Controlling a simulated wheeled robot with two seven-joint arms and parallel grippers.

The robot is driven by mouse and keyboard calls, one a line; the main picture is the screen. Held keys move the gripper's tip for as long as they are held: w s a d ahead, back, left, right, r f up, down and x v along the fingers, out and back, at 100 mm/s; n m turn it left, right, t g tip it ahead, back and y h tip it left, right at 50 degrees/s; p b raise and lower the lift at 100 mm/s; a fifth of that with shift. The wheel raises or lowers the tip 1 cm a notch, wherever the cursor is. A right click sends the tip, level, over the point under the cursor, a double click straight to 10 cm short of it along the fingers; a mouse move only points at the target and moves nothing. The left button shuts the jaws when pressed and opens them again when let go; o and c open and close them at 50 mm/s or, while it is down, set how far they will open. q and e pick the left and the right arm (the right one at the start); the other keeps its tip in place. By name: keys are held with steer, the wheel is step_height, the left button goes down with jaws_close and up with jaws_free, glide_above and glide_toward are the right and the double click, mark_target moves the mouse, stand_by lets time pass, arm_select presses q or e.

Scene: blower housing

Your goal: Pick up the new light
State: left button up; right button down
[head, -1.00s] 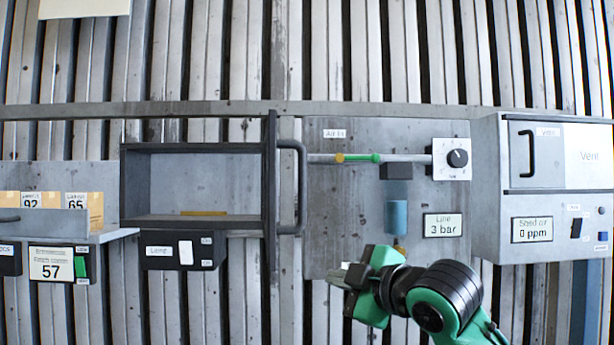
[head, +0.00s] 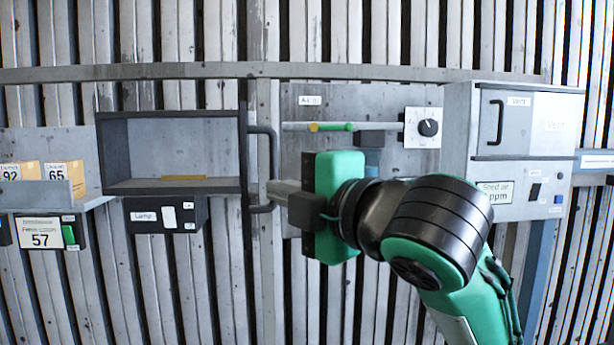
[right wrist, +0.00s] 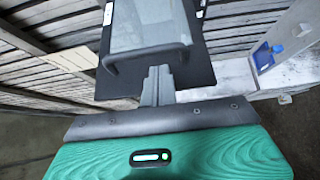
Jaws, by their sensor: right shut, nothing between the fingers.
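My right gripper (head: 272,194) is at the dark door handle (head: 270,160) of the open cabinet in the head view; its fingers are shut and empty. In the right wrist view its closed fingers (right wrist: 157,78) reach toward the handle (right wrist: 150,58) on the door's face; contact cannot be told. The open cabinet (head: 118,150) has a dark frame and a small yellow-brown strip (head: 184,178) on its floor. Below it is a black box labelled "Lamp" (head: 145,216) with a white switch. I cannot make out a new light for certain. My left gripper is not in view.
Boxes marked 92 (head: 18,171) and 65 (head: 62,173) sit on a shelf at the left, above a display reading 57 (head: 40,240). A pipe with a green valve (head: 335,127) and a dial (head: 428,128) is behind my arm. A Vent cabinet (head: 520,130) stands at the right.

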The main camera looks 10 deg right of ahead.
steer(key=p+x, duration=0.1)
steer(key=x, duration=0.2)
stand_by(0.4)
steer(key=d, duration=0.2)
steer(key=w+d, duration=0.1)
steer(key=shift+d, duration=0.35)
steer(key=shift+a, duration=0.2)
